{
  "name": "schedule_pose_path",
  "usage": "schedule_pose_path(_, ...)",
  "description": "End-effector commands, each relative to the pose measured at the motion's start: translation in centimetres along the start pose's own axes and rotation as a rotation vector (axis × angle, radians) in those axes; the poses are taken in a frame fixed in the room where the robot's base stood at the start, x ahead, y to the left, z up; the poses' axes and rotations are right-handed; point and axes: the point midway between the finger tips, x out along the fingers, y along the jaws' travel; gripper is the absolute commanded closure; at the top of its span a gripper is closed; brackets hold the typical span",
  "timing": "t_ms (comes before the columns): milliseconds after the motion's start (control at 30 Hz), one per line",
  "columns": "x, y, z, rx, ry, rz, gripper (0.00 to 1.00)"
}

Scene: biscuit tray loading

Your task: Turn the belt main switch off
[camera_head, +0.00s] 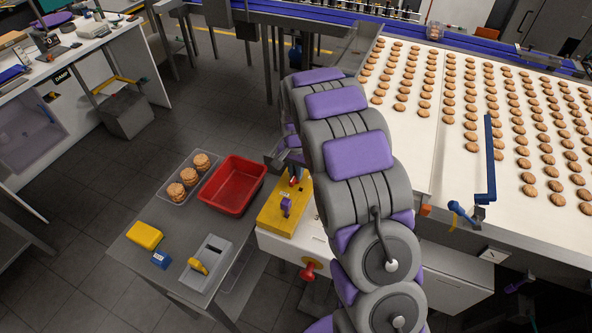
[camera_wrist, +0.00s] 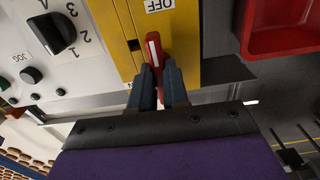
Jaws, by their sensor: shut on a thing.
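The belt main switch is a red lever with a white stripe (camera_wrist: 153,50) on a yellow panel (camera_wrist: 197,45) in the wrist view. My gripper (camera_wrist: 158,88) is shut on the lower end of the lever, one dark finger on each side. An OFF label (camera_wrist: 160,5) sits above the lever; part of another label shows beside the left finger. In the head view the yellow box (camera_head: 271,217) stands left of my arm, with a purple part (camera_head: 286,206) on it. The red lever (camera_head: 294,180) shows there small and partly hidden beside my gripper (camera_head: 283,162).
A black rotary dial (camera_wrist: 52,34) and a JOG button (camera_wrist: 31,75) are left of the switch. A red bin (camera_head: 220,207) and a clear tray of biscuits (camera_head: 169,197) stand on the grey table (camera_head: 177,238). The belt (camera_head: 425,142) with biscuit rows lies right of my arm.

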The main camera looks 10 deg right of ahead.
Motion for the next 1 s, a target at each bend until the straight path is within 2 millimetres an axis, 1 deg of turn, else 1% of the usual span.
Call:
schedule_pose_path(33,-0.3,-0.2,-0.3,0.003,0.01,-0.009,1.0)
schedule_pose_path(300,-0.3,-0.3,-0.3,0.003,0.01,-0.009,1.0)
schedule_pose_path(333,-0.3,-0.3,-0.3,0.003,0.01,-0.009,0.82)
schedule_pose_path(567,-0.2,-0.1,-0.1,0.002,0.005,-0.005,0.6)
schedule_pose_path(867,-0.3,0.0,0.0,0.001,0.002,-0.003,0.6)
schedule_pose_path(967,-1.2,0.0,0.0,0.001,0.002,-0.003,0.6)
schedule_pose_path(1000,-1.8,0.0,0.0,0.001,0.003,-0.003,0.6)
